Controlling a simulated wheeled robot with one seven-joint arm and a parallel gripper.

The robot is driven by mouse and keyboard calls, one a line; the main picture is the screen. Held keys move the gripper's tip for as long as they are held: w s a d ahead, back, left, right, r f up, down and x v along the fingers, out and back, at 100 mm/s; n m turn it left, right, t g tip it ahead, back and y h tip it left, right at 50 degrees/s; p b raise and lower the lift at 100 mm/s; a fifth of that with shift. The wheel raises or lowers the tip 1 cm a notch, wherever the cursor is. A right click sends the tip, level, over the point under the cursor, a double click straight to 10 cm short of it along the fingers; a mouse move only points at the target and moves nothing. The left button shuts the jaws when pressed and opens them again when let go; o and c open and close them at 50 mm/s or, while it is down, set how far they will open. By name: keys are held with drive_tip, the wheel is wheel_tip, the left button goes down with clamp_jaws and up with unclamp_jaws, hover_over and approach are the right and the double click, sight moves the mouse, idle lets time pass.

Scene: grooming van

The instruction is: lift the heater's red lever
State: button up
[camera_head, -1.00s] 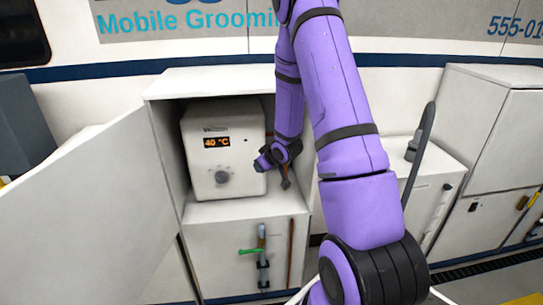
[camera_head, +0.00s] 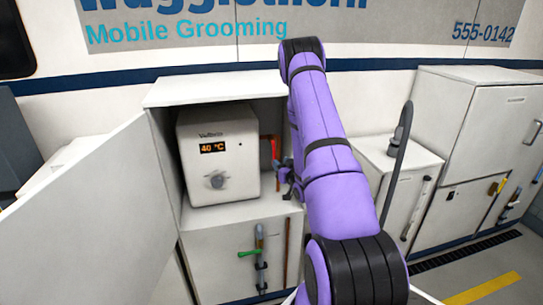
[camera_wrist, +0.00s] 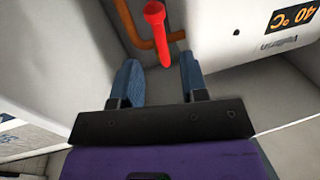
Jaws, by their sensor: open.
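The white heater (camera_head: 218,155) sits in an open cabinet and shows 40 °C above a grey knob. Its red lever (camera_head: 276,149) is at the heater's right side, partly hidden by my arm. In the wrist view the red lever (camera_wrist: 156,32) has a rounded end and crosses an orange-brown pipe (camera_wrist: 128,22). My gripper (camera_wrist: 160,62) is open, its two blue fingers apart with the lever's lower end showing between their tips. I see no contact, and cannot tell the depth between them. In the head view my gripper (camera_head: 287,176) is small and dark, beside the heater's right side.
The cabinet door (camera_head: 95,215) stands open to the left. The cabinet's top panel (camera_head: 215,86) is above the heater. A green-handled valve (camera_head: 249,253) is on the front below. A white cabinet with a black hose (camera_head: 394,150) stands to the right.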

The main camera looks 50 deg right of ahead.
sight(274, 153)
drive_tip(key=x, duration=0.8)
drive_tip(key=shift+w, duration=0.3)
drive_tip(key=shift+d, duration=0.1)
clamp_jaws()
